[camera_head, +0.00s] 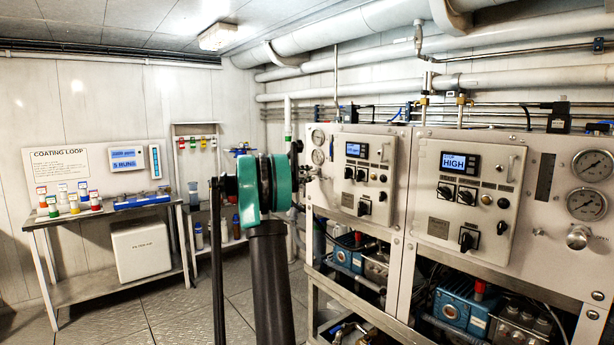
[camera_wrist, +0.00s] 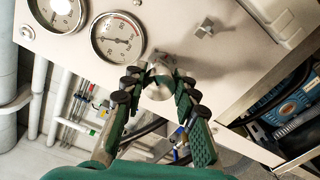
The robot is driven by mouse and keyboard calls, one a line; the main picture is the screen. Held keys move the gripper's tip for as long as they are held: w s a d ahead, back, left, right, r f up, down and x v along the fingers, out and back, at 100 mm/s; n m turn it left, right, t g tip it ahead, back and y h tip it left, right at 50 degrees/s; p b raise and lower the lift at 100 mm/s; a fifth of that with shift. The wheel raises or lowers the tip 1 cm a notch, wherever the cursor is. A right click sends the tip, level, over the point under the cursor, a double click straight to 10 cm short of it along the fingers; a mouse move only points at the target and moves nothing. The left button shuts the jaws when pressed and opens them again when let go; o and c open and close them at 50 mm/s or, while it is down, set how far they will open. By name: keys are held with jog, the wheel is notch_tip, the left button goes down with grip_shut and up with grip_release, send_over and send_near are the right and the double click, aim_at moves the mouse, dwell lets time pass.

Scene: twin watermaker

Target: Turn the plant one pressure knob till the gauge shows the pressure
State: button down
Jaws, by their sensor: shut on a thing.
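The pressure knob (camera_wrist: 158,90) is a round metal knob on the pale panel. It shows between my fingers in the wrist view. My gripper (camera_wrist: 161,76) is shut on it, with green and black jointed fingers on both sides. A round white gauge (camera_wrist: 118,39) with a metal rim sits just up and left of the knob; its reading is too small to tell. A second gauge (camera_wrist: 58,12) is cut off by the top edge. In the head view the plant one panel (camera_head: 362,178) is the farther cabinet, with two small gauges (camera_head: 318,146); my green-and-black arm hides my fingertips.
A small metal valve handle (camera_wrist: 205,28) sticks out right of the gauge. A nearer, similar cabinet (camera_head: 460,190) has a display reading HIGH and large gauges (camera_head: 587,204). A bench (camera_head: 110,288) with bottles stands at left. Floor (camera_head: 170,315) is open between.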

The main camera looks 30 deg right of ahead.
dwell(0.4)
jog(key=c, duration=1.2)
grip_release()
jog(key=shift+o, duration=0.2)
jog(key=s+a, duration=0.1)
jog(key=a, duration=1.1)
jog(key=s+a+f+m+t+y, duration=0.2)
jog(key=s+a+f+m+y, duration=0.3)
jog(key=s+a+f+y, duration=1.3)
jog(key=s+a+f, duration=2)
jog(key=s, duration=0.1)
jog(key=shift+f+t, duration=0.2)
jog(key=shift+t, duration=0.1)
